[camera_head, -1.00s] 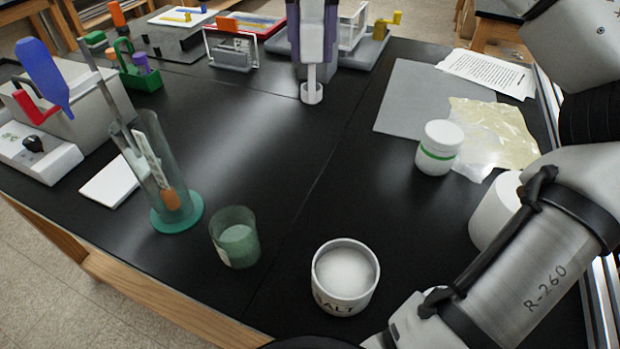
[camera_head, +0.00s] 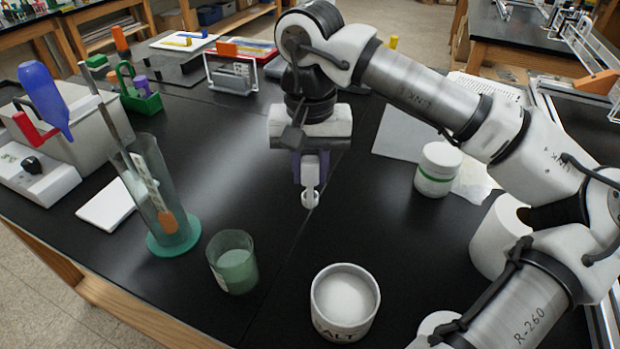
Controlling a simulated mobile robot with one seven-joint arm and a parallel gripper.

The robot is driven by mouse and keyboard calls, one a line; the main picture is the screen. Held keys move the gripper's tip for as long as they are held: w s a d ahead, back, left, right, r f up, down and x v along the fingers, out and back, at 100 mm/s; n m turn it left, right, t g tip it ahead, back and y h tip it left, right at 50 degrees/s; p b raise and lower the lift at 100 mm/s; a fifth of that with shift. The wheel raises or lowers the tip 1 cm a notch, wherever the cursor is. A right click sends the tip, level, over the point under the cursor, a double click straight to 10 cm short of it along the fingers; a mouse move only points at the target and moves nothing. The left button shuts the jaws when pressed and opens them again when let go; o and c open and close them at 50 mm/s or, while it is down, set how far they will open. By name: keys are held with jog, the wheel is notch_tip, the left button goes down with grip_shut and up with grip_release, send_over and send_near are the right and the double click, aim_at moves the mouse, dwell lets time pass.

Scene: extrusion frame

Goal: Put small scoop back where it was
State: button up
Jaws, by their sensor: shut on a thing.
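My gripper (camera_head: 310,172) hangs over the middle of the black bench, pointing down. Its purple fingers are shut on the small scoop (camera_head: 310,197), a white piece with a handle between the fingers and a little round cup at the bottom. I cannot tell the exact gap between the cup and the bench. A white tub marked SALT (camera_head: 345,302), filled with white powder, stands open at the front, nearer the camera than the scoop. A greenish beaker (camera_head: 233,262) stands to the left of the tub.
A tall glass cylinder on a teal base (camera_head: 174,238) holds slender tools at left. A white jar with a green band (camera_head: 438,168) and a white roll (camera_head: 498,238) stand at right, close to my arm. A small white tile (camera_head: 106,204) lies at left. Bench between cylinder and gripper is clear.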

aim_at(310, 182)
jog(key=shift+f, duration=1.55)
jog(key=shift+f, duration=0.1)
jog(key=shift+f, duration=0.15)
jog(key=o, duration=1)
jog(key=shift+r, duration=0.25)
notch_tip(310, 182, up, 12)
jog(key=shift+r+b, duration=0.1)
jog(key=shift+b, duration=0.2)
